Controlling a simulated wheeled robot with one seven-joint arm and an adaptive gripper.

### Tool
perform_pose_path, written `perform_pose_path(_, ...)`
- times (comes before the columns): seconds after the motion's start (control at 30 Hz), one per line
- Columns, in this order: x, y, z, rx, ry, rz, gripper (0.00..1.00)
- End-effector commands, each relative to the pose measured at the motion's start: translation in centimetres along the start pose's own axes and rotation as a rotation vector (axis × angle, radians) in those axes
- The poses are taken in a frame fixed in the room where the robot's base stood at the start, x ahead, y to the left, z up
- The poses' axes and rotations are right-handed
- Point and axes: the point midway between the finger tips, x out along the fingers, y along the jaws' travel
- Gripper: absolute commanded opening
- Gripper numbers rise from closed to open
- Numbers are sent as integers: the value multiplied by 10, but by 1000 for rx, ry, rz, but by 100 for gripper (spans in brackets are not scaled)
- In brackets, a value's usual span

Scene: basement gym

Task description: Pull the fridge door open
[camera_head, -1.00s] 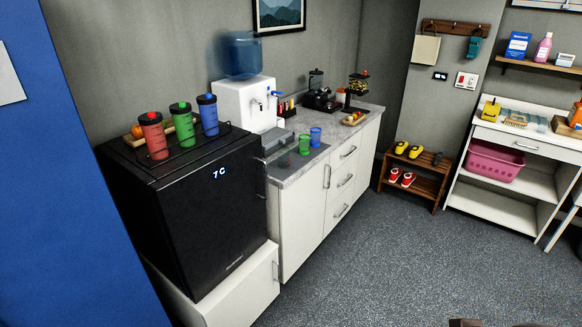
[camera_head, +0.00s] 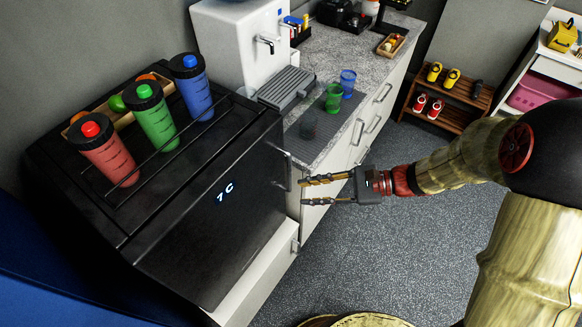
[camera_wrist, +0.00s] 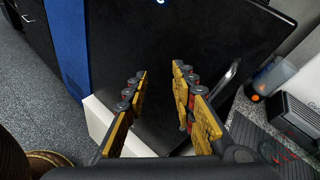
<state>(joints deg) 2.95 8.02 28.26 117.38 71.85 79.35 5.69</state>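The black mini fridge (camera_head: 150,205) stands on a low white cabinet, and its door (camera_head: 225,225) looks shut. The door shows a lit "7 C" display. Its slim handle (camera_head: 284,170) is at the door's right edge, beside the white counter. My gripper (camera_head: 304,191) is open and empty, its fingertips just right of and slightly below the handle in the head view. In the wrist view the two fingers (camera_wrist: 159,72) are spread before the dark door (camera_wrist: 215,35). The handle (camera_wrist: 229,76) is to the right of both fingers, not between them.
Red (camera_head: 108,155), green (camera_head: 152,118) and blue (camera_head: 192,88) shaker bottles stand on the fridge. The counter (camera_head: 335,60) at its right bears a water dispenser (camera_head: 235,35) and cups. Grey floor (camera_head: 345,265) is clear in front.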

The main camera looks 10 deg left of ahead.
Motion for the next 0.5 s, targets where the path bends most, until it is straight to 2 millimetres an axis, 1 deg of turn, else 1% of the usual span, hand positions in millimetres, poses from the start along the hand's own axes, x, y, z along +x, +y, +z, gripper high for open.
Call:
perform_pose_path(0.03,5,-9,-13,77,-48,-54,26)
perform_pose_path(0.13,11,-28,-39,200,-127,-170,26)
perform_pose_path(0.2,13,-38,-56,270,-167,-241,26)
perform_pose_path(0.3,13,-47,-77,343,-207,-320,26)
perform_pose_path(0.4,13,-52,-91,387,-229,-370,26)
perform_pose_path(0.5,15,-55,-97,404,-239,-393,26)
